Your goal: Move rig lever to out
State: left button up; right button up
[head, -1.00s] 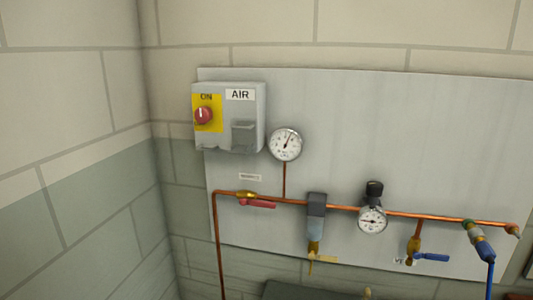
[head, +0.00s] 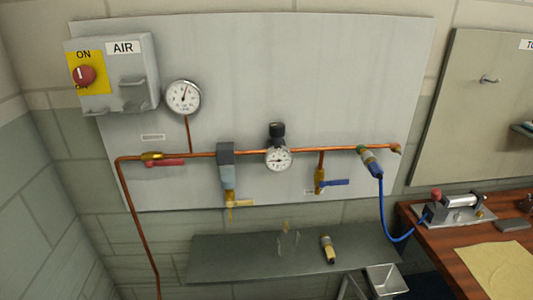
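A small rig (head: 462,206) with a silver cylinder on a pale base sits on a wooden bench at the right of the head view. A small red knob (head: 436,194) shows at its left end; it may be the top of the rig lever. It is too small to tell which position the lever is in, and no "out" marking is readable. A blue hose (head: 385,215) runs from a coupling (head: 370,160) on the copper pipe down to the rig's left side. Neither of my grippers is in view.
A grey wall panel (head: 330,60) carries an AIR switch box (head: 112,75), two gauges, copper pipe, a red-handled valve (head: 165,162) and a blue-handled valve (head: 333,182). A grey shelf (head: 220,255) is below. A yellowish sheet (head: 497,268) lies on the wooden bench (head: 425,240).

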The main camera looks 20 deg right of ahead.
aim_at(435, 192)
jog(key=z, duration=2)
